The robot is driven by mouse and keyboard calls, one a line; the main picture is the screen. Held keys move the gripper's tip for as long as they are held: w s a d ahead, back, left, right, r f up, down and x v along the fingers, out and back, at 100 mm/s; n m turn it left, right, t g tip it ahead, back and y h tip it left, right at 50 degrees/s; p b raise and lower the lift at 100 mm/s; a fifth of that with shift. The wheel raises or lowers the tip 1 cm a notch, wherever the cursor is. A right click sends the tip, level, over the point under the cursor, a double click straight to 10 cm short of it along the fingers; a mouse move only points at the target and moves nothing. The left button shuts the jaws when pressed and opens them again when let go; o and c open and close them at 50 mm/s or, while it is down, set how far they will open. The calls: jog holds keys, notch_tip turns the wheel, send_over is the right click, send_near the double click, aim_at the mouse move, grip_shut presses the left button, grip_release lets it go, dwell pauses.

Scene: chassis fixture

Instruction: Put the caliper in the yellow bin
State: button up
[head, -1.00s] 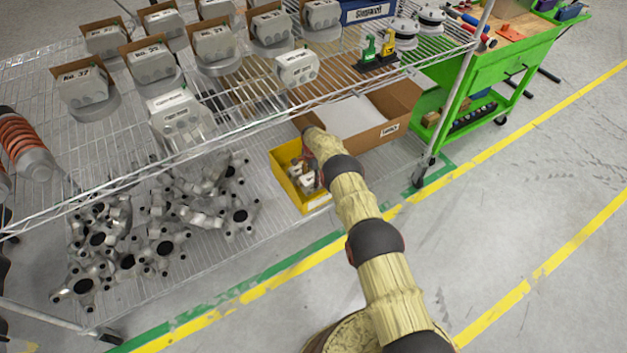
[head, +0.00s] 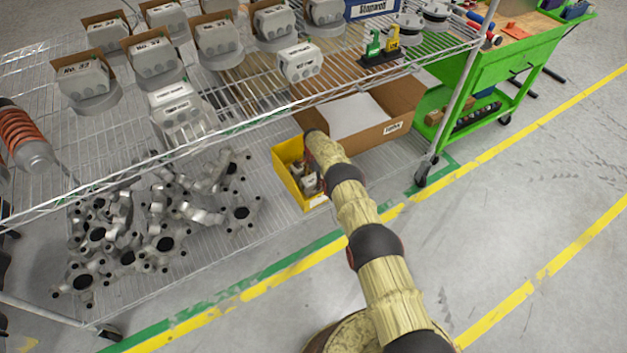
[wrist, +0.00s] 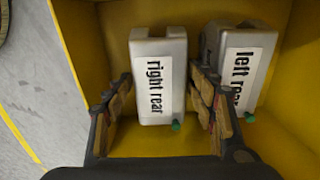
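The yellow bin (head: 288,153) sits on the lower wire shelf, and its inside fills most of the wrist view (wrist: 285,90). In it lie two grey-white calipers side by side: one labelled "right rear" (wrist: 160,75) and one labelled "left rear" (wrist: 242,70). Each shows a small green tip. My gripper (wrist: 161,78) is down in the bin, open, with one finger on each side of the "right rear" caliper. Thin gaps show between the fingers and that caliper. The right finger sits between the two calipers. In the head view my arm partly hides the bin.
An open cardboard box (head: 400,112) stands right behind the bin. A pile of metal knuckles (head: 150,225) lies to the left on the lower shelf. The upper shelf holds several boxed grey parts (head: 155,60). A shelf post (head: 450,110) and a green cart (head: 470,75) stand at the right.

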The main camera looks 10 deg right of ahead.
jog(key=shift+o, duration=0.8)
notch_tip(320, 180, up, 8)
jog(key=p, duration=0.3)
jog(key=shift+f, duration=0.1)
jog(key=shift+f, duration=0.1)
